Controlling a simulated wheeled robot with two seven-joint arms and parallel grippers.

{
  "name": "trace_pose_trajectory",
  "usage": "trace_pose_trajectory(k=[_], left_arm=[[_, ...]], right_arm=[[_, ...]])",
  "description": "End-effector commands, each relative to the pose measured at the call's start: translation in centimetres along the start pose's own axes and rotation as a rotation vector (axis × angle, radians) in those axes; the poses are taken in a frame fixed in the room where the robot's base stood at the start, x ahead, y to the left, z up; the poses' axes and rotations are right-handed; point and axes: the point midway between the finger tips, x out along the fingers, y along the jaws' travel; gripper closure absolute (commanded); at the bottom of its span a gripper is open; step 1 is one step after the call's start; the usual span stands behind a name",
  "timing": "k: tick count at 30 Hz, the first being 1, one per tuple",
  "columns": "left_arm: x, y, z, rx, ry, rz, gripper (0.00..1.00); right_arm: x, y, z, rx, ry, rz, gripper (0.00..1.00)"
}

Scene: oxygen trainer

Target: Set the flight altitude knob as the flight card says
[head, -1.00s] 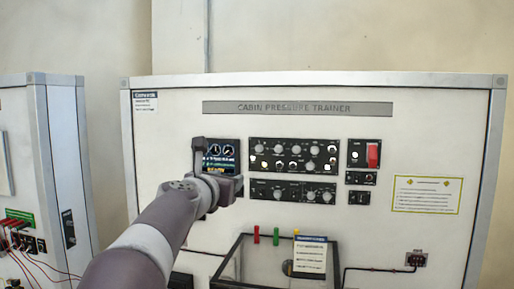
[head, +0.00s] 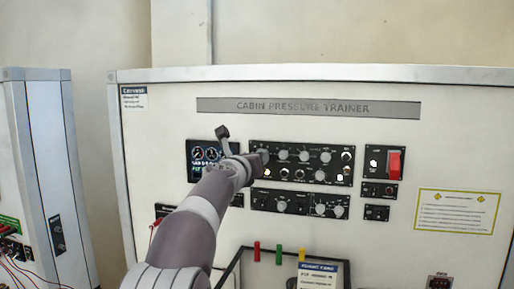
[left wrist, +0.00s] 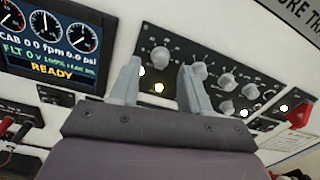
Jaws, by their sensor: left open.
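The upper knob panel (head: 335,170) on the cabin pressure trainer holds several grey knobs. Its leftmost knob (left wrist: 160,57) shows just beyond and between my fingers in the left wrist view. The labels are too small to tell which is the flight altitude knob. My left gripper (left wrist: 160,78) is open and empty, in front of the panel's left end. The display (left wrist: 45,40) reads FLT 0, CAB 0, 0.0 psi and READY. A white card (head: 319,275), perhaps the flight card, stands low in the head view; its text is unreadable. My right gripper is out of view.
A lower knob panel (head: 300,202) sits under the upper one. Red, green and yellow pegs (head: 279,254) stick up below. A yellow-edged notice (head: 457,211) hangs at the right.

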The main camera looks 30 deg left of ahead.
Motion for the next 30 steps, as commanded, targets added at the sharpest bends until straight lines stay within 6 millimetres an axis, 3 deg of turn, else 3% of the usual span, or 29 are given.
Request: trace_pose_trajectory(k=[1, 6, 15, 16, 20, 30], left_arm=[[0.9, -0.1, 0.4, 0.000, 0.001, 0.000, 0.53], [2.5, -0.1, 0.1, 0.000, 0.000, -0.001, 0.53], [2.8, 0.0, -0.1, 0.001, 0.000, -0.001, 0.53], [2.8, 0.0, -0.1, 0.001, 0.000, -0.001, 0.56], [2.8, 0.0, -0.1, 0.001, 0.000, -0.001, 0.99], [2.8, 0.0, -0.1, 0.018, 0.001, -0.001, 1.00]], right_arm=[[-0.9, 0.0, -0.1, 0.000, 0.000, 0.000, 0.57], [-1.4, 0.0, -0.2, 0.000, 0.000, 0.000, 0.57], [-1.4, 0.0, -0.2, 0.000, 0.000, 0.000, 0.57], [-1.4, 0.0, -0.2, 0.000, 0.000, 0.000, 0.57], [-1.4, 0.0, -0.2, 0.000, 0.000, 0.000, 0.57], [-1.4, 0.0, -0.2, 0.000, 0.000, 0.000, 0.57]])
